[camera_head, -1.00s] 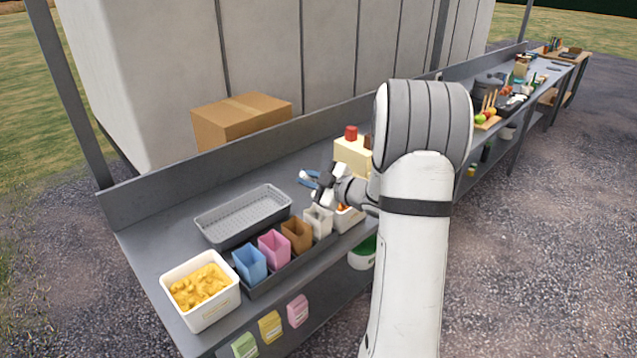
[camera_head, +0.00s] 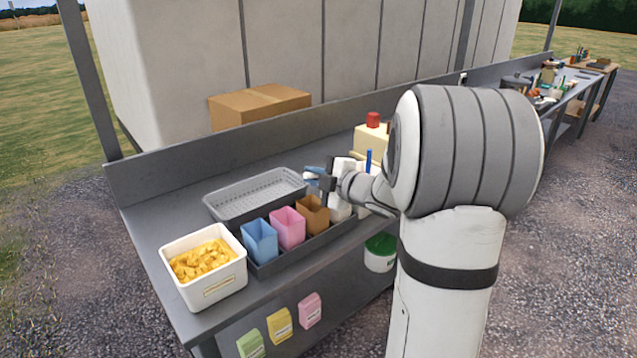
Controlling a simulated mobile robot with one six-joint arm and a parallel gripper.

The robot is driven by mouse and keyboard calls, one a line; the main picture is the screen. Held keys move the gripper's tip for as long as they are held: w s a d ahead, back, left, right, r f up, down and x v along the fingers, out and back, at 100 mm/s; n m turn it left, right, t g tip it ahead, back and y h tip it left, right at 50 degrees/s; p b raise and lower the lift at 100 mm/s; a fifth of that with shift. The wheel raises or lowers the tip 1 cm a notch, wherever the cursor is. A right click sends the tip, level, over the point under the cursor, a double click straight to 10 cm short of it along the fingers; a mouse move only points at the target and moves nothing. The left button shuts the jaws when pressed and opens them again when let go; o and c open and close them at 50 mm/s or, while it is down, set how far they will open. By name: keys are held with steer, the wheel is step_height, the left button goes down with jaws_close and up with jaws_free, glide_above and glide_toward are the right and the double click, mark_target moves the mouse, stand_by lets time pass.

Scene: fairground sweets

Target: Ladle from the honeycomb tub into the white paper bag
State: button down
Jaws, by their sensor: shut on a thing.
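The honeycomb tub (camera_head: 224,285) is a white square tub heaped with golden pieces at the counter's front left. The white paper bag (camera_head: 340,209) stands at the right end of a row of coloured bags, partly hidden by my arm. My gripper (camera_head: 326,181) is above and behind the white bag, well to the right of the tub. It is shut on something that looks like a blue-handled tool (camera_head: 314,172). The blue part shows left of the fingers; the rest is hidden, so I cannot tell whether it is a ladle.
Blue (camera_head: 259,243), pink (camera_head: 288,229) and brown (camera_head: 313,216) bags stand in a dark rack. A grey tray (camera_head: 228,210) lies behind them. A cream box with a red top (camera_head: 371,138) stands right of my gripper. A cardboard box (camera_head: 258,106) is behind the counter's back wall.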

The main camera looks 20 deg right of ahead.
steer(key=f+b, duration=0.1)
steer(key=a+f+n+b, duration=0.1)
steer(key=b, duration=0.1)
steer(key=shift+s+f, duration=0.15)
steer(key=shift+s+a+f+n+b, duration=0.15)
steer(key=shift+a+f+n+b, duration=0.35)
steer(key=shift+b, duration=0.75)
steer(key=shift+d+r, duration=0.15)
steer(key=shift+r, duration=0.05)
